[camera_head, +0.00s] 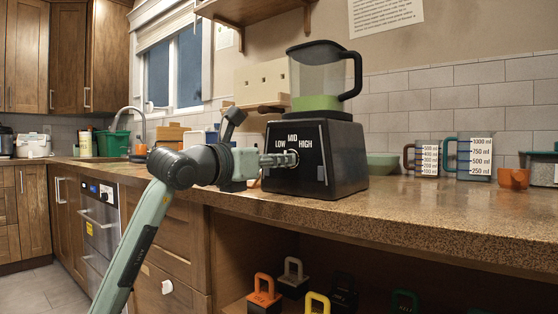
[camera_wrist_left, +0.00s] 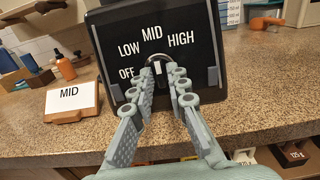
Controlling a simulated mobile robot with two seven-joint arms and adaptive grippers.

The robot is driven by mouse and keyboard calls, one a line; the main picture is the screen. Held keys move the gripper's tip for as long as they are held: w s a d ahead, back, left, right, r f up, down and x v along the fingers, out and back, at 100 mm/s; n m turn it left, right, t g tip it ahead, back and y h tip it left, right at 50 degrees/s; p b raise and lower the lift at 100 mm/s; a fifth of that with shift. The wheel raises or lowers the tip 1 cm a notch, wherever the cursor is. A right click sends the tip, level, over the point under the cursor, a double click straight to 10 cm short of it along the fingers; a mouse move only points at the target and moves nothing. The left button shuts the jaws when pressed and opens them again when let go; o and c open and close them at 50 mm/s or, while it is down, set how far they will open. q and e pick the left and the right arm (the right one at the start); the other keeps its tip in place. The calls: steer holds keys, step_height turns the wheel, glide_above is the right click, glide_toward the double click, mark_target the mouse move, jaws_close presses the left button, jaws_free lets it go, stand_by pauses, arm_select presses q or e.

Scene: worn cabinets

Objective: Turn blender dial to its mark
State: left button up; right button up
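The black blender (camera_head: 318,157) stands on the counter with a clear jug (camera_head: 323,75) on top. Its front panel (camera_wrist_left: 155,45) reads OFF, LOW, MID and HIGH around the dial (camera_wrist_left: 161,57). A short white bar shows at the dial, between my fingertips. A white card (camera_wrist_left: 72,101) reading MID stands on the counter left of the blender. My left gripper (camera_head: 291,159) is at the dial, one finger on each side, also in the left wrist view (camera_wrist_left: 163,70). The fingers partly hide the dial, and I cannot tell whether they press on it. My right gripper is not in view.
Measuring jugs (camera_head: 474,158), a small orange cup (camera_head: 514,178) and a green bowl (camera_head: 382,165) stand right of the blender. Small bottles (camera_wrist_left: 65,67) stand to its left. Below the counter (camera_head: 440,206), an open shelf holds several handled weights (camera_head: 265,293).

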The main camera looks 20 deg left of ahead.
arm_select(q)
steer(key=shift+o, duration=0.9)
steer(key=shift+s, duration=0.1)
steer(key=v, duration=1.1)
steer(key=shift+s+a, duration=0.15)
steer(key=shift+s, duration=0.25)
